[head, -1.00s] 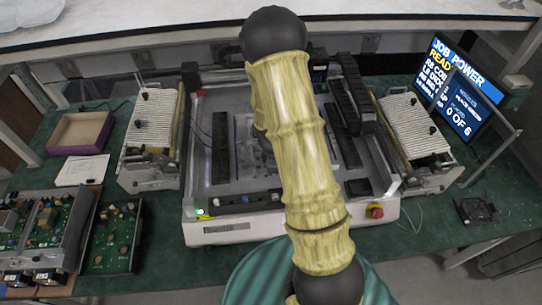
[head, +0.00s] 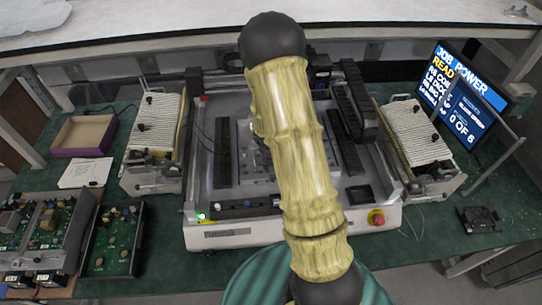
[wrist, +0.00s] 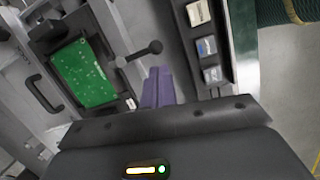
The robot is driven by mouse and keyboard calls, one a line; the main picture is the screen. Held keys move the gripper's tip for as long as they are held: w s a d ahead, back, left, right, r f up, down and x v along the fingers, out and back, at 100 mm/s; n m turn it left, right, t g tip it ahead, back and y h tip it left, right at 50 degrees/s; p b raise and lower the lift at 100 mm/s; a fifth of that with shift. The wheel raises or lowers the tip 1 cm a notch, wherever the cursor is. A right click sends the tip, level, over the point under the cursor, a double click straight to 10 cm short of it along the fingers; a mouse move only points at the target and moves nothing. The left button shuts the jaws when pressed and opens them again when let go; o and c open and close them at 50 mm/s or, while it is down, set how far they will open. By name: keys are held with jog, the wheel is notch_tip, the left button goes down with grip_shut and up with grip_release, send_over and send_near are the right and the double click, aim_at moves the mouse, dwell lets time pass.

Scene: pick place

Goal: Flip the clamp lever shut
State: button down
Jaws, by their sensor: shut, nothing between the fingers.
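In the wrist view a dark clamp lever (wrist: 140,54) with a ball knob at its right end sticks out beside a green circuit board (wrist: 83,73). The board lies in a dark frame on a grey fixture. My gripper (wrist: 156,78) shows as two purple fingers, shut together and empty. Their tips appear just below the lever's knob; I cannot tell whether they touch it. In the head view my own arm covers the middle of the machine (head: 222,235), and the gripper and lever are hidden behind it.
The wrist view also shows a black handle (wrist: 43,93) at left and a dark holder with several small blocks (wrist: 207,46) at right. In the head view, ribbed feeders (head: 153,125) flank the machine, a screen (head: 462,95) stands right, and a purple-edged box (head: 83,135) sits left.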

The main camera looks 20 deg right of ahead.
jog(key=a, duration=0.1)
jog(key=w+a+r, duration=0.1)
jog(key=w+a, duration=0.1)
jog(key=shift+r, duration=0.35)
jog(key=s+b+v, duration=0.1)
jog(key=v, duration=0.7)
jog(key=shift+w+r, duration=0.3)
jog(key=shift+r, duration=0.15)
jog(key=s+a+r+m+t+y, duration=0.2)
jog(key=s+a+r+m, duration=0.4)
jog(key=s+m, duration=0.3)
jog(key=r+m+t, duration=0.1)
jog(key=m, duration=0.2)
jog(key=shift+s+m+t, duration=0.4)
jog(key=shift+r, duration=0.1)
